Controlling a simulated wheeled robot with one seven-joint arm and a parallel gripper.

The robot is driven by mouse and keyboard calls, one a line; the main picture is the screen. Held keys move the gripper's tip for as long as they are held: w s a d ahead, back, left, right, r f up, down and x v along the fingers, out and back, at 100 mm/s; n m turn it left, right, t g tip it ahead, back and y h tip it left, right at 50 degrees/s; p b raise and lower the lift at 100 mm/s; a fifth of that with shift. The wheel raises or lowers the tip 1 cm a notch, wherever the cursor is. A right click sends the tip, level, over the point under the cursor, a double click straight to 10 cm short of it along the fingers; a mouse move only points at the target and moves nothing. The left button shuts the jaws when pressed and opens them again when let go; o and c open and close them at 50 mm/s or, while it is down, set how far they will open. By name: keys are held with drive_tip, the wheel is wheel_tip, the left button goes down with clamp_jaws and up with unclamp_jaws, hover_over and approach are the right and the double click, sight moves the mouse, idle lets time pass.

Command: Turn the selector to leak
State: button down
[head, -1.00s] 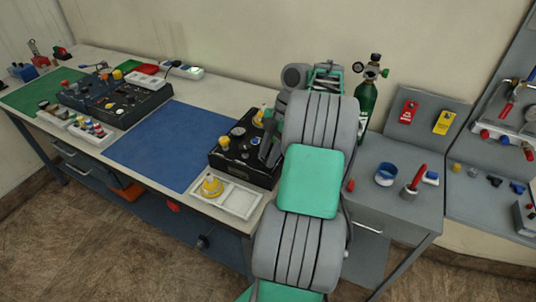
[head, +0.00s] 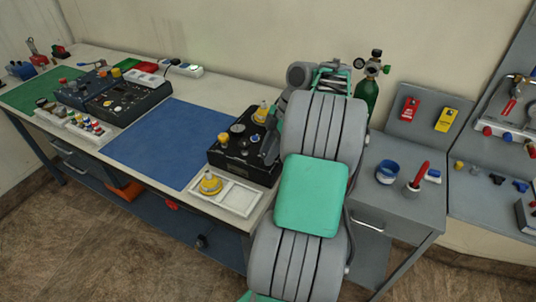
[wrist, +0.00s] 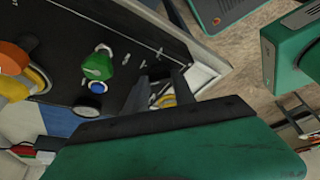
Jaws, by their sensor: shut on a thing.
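The black trainer box (head: 232,160) stands on the bench at the front right of the blue mat. Its top carries a yellow knob (head: 223,137), a round pale gauge and a blue knob (head: 255,138). My gripper (wrist: 160,88) is at the box's right part, fingers pointing down at its panel. The fingers are shut on a small dark part, seemingly the selector, mostly hidden between them. Its pointer and the leak mark cannot be read. A green knob (wrist: 98,66) with a blue one below it stands left of the fingers in the wrist view.
A white tray (head: 240,199) with a yellow fitting (head: 210,183) lies in front of the box. A second control box (head: 125,100) stands farther left. A green cylinder (head: 366,98) stands behind my arm. The blue mat (head: 165,145) is clear.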

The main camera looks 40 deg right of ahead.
drive_tip(key=m+t+b, duration=0.1)
drive_tip(key=m, duration=0.1)
drive_tip(key=m+h+b, duration=0.1)
drive_tip(key=m+b, duration=0.1)
drive_tip(key=m, duration=0.1)
drive_tip(key=shift+s+a+f+m+t, duration=0.1)
drive_tip(key=shift+s+a+m+t, duration=0.1)
drive_tip(key=shift+m+t, duration=0.15)
drive_tip(key=m+h+b, duration=0.1)
drive_tip(key=m, duration=0.2)
drive_tip(key=m+h+b, duration=0.1)
drive_tip(key=m, duration=0.1)
drive_tip(key=shift+s+a+t+h+b, duration=0.1)
drive_tip(key=shift+a+t+h+b, duration=0.15)
drive_tip(key=shift+t+h+b, duration=0.1)
drive_tip(key=m+b, duration=0.1)
drive_tip(key=m, duration=0.1)
drive_tip(key=m+h, duration=0.1)
drive_tip(key=m+h+b, duration=0.1)
drive_tip(key=m, duration=0.1)
drive_tip(key=shift+a+m+b, duration=0.25)
drive_tip(key=shift+m+b, duration=0.05)
drive_tip(key=shift+m, duration=0.05)
drive_tip(key=shift+a+m+g+h+b, duration=0.1)
drive_tip(key=shift+m+g+h+b, duration=0.25)
drive_tip(key=shift+m, duration=0.75)
drive_tip(key=shift+m+g+h+b, duration=0.15)
drive_tip(key=shift+m+h+b, duration=0.2)
drive_tip(key=shift+m, duration=0.75)
